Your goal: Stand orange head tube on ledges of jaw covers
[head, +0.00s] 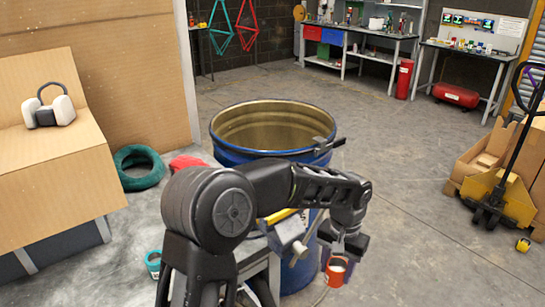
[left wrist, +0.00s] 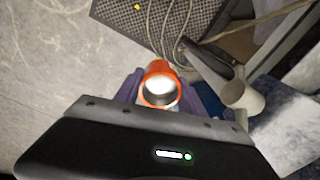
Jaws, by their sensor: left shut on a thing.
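The orange head tube (head: 336,273) is a short tube with a bright open end. My left gripper (head: 343,258) is shut on it and holds it in front of the blue barrel, right of the vise (head: 290,232). In the left wrist view, the tube (left wrist: 157,88) sits between the purple fingers of my gripper (left wrist: 160,92), its open end facing the camera. The vise shows there at the right with its bar handle (left wrist: 232,92); tube and vise look apart. My right gripper is not in view.
A large open blue barrel (head: 230,148) stands behind my arm, with a black clamp (head: 322,146) on its rim. A cardboard-covered bench (head: 50,170) is at the left. In the left wrist view, cables (left wrist: 180,30) cross a dark mat (left wrist: 125,15).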

